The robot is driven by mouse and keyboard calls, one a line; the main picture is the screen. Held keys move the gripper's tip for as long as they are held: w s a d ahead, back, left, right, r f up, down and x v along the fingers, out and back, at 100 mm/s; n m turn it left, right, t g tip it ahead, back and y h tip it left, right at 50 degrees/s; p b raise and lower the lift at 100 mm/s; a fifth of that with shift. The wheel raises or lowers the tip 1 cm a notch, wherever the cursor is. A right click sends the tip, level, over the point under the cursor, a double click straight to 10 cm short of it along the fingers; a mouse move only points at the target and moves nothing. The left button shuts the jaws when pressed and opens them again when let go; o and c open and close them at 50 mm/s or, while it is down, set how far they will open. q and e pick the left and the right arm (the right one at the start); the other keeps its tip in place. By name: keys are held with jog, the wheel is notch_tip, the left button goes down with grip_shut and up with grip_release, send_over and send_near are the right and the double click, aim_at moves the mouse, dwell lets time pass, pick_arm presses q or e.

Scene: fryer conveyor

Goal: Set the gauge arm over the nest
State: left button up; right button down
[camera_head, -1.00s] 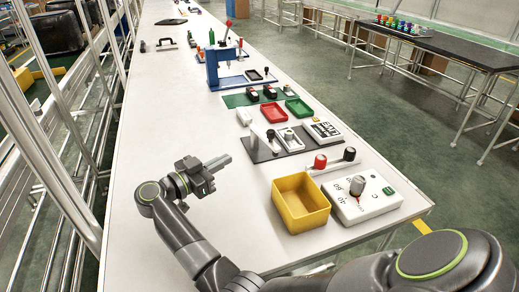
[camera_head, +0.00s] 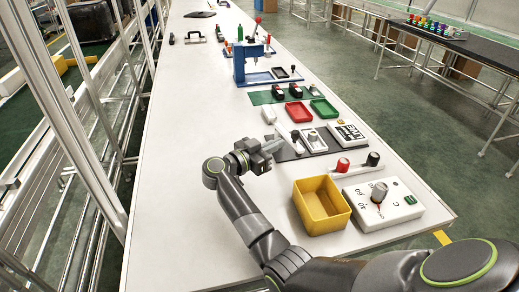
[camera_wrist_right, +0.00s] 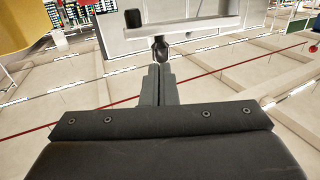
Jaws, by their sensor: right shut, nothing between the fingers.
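The gauge stand is a dark plate (camera_head: 284,156) on the white table, right of my right gripper in the head view. A pale gauge arm (camera_head: 299,144) with a dark knob shows on it, beside a light block with the nest (camera_head: 314,139); the arm's exact angle is too small to tell. My right gripper (camera_head: 268,153) is shut and empty, just left of the plate. In the right wrist view its closed fingertips (camera_wrist_right: 160,72) point at a small dark knob (camera_wrist_right: 160,48) by a pale bar; contact cannot be told. My left gripper is not in view.
A yellow bin (camera_head: 322,228), a white dial box (camera_head: 384,206) and a bar with red and black knobs (camera_head: 358,166) stand nearer. Red (camera_head: 299,112) and green (camera_head: 324,109) trays and a blue press (camera_head: 240,65) are farther off.

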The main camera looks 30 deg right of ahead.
aim_at(292, 136)
jog(key=shift+w+d, duration=0.15)
jog(key=shift+d, duration=0.75)
jog(key=shift+w+d, duration=0.1)
jog(key=shift+d, duration=0.75)
jog(key=shift+p, duration=0.3)
